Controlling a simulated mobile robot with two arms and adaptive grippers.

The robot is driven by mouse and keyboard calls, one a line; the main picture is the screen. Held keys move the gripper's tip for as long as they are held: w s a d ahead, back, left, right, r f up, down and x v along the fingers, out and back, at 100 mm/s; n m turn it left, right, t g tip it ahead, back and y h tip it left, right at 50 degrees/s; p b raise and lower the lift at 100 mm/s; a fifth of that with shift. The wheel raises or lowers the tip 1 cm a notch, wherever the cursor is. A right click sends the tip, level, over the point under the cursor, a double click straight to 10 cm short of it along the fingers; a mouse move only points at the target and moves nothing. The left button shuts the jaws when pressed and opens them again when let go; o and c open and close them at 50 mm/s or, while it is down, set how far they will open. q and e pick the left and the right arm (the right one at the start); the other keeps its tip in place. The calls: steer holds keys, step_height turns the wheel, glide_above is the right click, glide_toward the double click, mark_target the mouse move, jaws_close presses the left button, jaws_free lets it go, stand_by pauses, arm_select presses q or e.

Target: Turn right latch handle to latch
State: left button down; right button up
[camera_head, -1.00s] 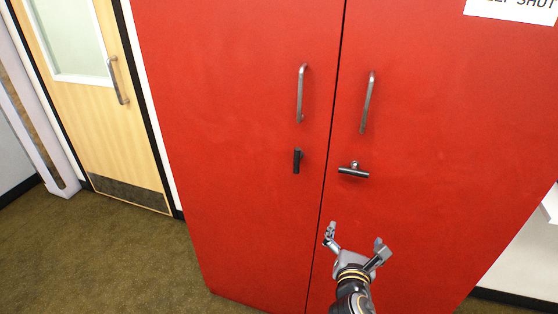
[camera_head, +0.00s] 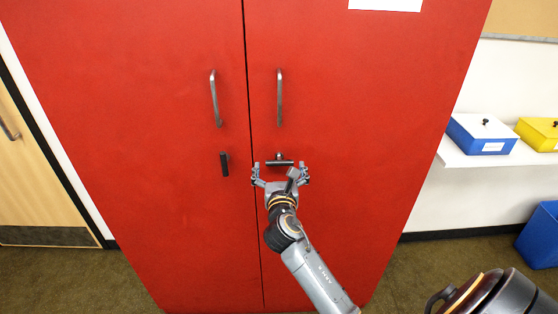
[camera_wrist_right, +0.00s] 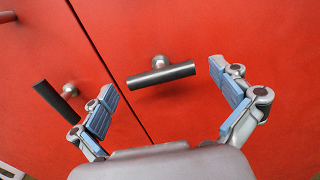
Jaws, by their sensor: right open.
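The right latch handle (camera_head: 280,162) is a dark bar lying horizontal on the right door of the red cabinet (camera_head: 340,110). In the right wrist view the right latch handle (camera_wrist_right: 161,74) shows ahead of and between the open fingers, slightly tilted in the picture. My right gripper (camera_head: 281,174) is open and empty just below the handle; its fingers (camera_wrist_right: 166,95) stand to either side of it. I cannot tell whether they touch it. The left latch handle (camera_head: 224,164) hangs vertical on the left door and also shows in the right wrist view (camera_wrist_right: 55,101). My left gripper is not in view.
Two long metal door pulls (camera_head: 215,98) and (camera_head: 280,97) sit above the latches. A white shelf (camera_head: 500,156) with a blue box (camera_head: 482,133) and a yellow box (camera_head: 540,132) is at the right. A wooden door (camera_head: 30,170) is at the left.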

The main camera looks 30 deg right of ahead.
steer(key=shift+x, duration=0.85)
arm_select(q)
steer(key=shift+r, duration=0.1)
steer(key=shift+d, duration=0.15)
arm_select(e)
steer(key=shift+c, duration=0.4)
steer(key=c, duration=0.9)
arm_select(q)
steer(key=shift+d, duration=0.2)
arm_select(e)
steer(key=shift+o, duration=0.2)
